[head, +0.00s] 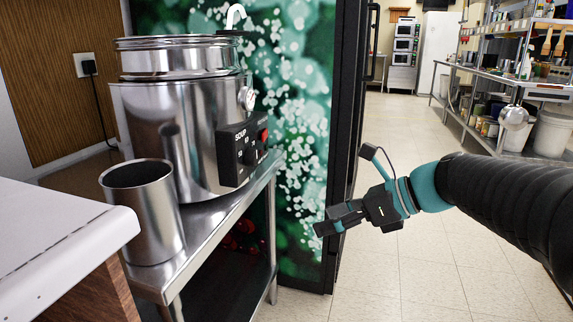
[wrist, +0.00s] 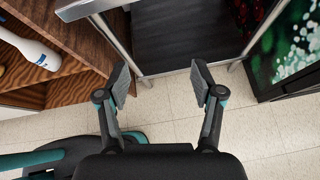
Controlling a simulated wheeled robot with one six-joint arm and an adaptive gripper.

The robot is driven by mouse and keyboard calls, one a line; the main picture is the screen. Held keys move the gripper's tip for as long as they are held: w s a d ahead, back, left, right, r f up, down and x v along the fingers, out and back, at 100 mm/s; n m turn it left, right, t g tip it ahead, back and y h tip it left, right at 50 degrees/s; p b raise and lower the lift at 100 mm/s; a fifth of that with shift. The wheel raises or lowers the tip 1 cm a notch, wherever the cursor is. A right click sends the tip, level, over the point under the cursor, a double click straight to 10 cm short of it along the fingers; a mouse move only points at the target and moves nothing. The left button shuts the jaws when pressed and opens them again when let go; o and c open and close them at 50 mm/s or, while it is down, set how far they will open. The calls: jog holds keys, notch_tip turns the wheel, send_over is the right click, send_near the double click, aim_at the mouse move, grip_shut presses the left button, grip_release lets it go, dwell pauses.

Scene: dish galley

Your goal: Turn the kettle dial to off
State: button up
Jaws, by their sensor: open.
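The kettle (head: 165,130) is a large steel soup kettle on a steel stand in the head view. Its black control box (head: 232,165) sits low on its right side, with white lettering including "SOUP" and a red part (head: 263,134). A dark knob shows on the box, but its setting is too small to read. My gripper (head: 325,226) is right of the stand and lower than the control box, apart from both. In the wrist view my gripper (wrist: 160,82) is open and empty, with floor and the stand's lower part beyond it. The kettle and dial are not visible there.
A steel cylinder (head: 145,210) stands on the steel stand (head: 205,235) before the kettle. A white counter (head: 60,235) is at the left. A green patterned cooler (head: 295,90) stands behind. Tiled floor (head: 400,265) is clear. A white bottle (wrist: 28,42) lies on a wooden shelf.

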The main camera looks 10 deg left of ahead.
aim_at(257, 158)
jog(key=w+a+r+m+y+b, duration=0.1)
jog(key=w+a+r+m+y, duration=0.15)
jog(key=w+m, duration=0.3)
jog(key=w+a+r+m+y, duration=0.1)
jog(key=w+r+m+y, duration=0.25)
jog(key=w, duration=0.25)
jog(key=shift+m, duration=0.3)
jog(key=a, duration=0.4)
jog(key=a+b, duration=0.1)
jog(key=a, duration=0.4)
jog(key=w+a, duration=0.1)
jog(key=a, duration=0.3)
jog(key=shift+w+a+f, duration=0.1)
jog(key=shift+a+f, duration=0.25)
jog(key=shift+c, duration=0.3)
jog(key=c, duration=1.1)
